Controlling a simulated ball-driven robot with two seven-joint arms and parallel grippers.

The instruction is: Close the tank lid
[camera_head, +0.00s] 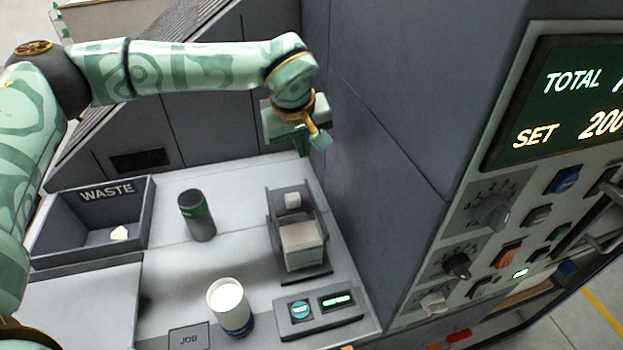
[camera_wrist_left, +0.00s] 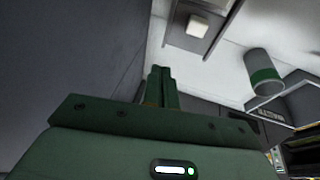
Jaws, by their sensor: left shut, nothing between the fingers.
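The tank (camera_head: 303,246) is a pale box in a dark frame on the light worktop, right of the middle in the head view. A dark plate with a small white block (camera_head: 292,200) stands up behind it. This looks like the raised lid with its knob, and the white block also shows at the top of the left wrist view (camera_wrist_left: 198,26). My left gripper (camera_head: 318,140) is shut and empty, above and behind the lid, apart from it. Its fingers (camera_wrist_left: 162,86) are together in the left wrist view. My right gripper is not in view.
A dark canister with a green band (camera_head: 197,216) stands left of the tank. A white-topped cup (camera_head: 231,307) and a small button panel (camera_head: 320,307) are in front. The WASTE bin (camera_head: 146,222) is at left. A tall grey wall (camera_head: 385,130) rises close on the right.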

